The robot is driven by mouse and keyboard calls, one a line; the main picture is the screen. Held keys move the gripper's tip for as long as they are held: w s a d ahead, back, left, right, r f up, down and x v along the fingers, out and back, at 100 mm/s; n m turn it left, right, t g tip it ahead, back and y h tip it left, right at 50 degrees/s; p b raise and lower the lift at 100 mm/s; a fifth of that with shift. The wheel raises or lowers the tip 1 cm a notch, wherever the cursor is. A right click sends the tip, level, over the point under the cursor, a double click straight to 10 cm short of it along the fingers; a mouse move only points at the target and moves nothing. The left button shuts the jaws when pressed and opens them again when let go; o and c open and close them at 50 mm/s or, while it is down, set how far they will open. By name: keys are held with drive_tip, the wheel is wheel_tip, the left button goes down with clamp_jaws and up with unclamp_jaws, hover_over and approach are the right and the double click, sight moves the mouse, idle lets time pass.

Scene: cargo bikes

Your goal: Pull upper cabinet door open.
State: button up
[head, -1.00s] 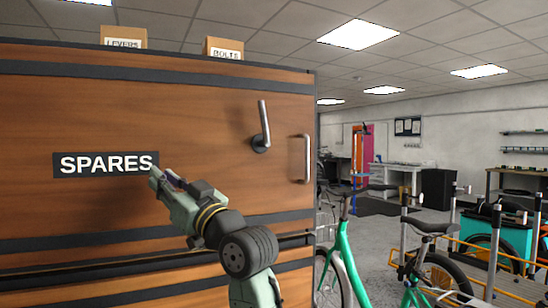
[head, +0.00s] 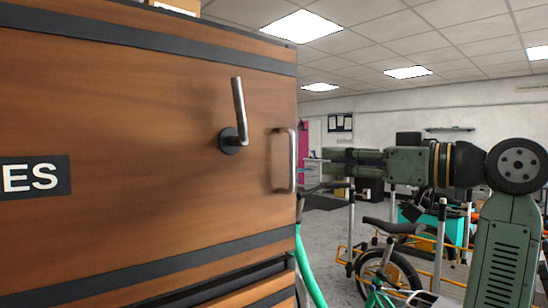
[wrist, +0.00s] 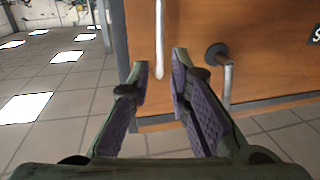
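The upper cabinet door (head: 110,120) is a wood panel with dark bands and looks shut. A vertical metal pull handle (head: 292,160) is near its right edge. A lever (head: 239,110) on a round dark base points up, left of the pull handle. My gripper (head: 318,162) is just right of the pull handle, pointing left at it. In the wrist view my gripper (wrist: 162,62) is open, with purple finger pads apart. The pull handle (wrist: 159,40) shows beyond and between the fingertips; contact is not visible. The lever (wrist: 228,80) is to the right there.
A lower cabinet section (head: 275,292) lies under the door. A green bike frame (head: 308,268) stands close to the cabinet's right edge. Further right are a bike with a dark saddle (head: 392,226) and an orange rack. Open floor (head: 325,240) shows between them.

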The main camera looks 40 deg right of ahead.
drive_tip(key=p, duration=0.2)
hover_over(292, 185)
drive_tip(key=shift+w+d, duration=0.15)
drive_tip(key=shift+w, duration=0.1)
drive_tip(key=shift+c, duration=0.3)
clamp_jaws()
idle(0.4)
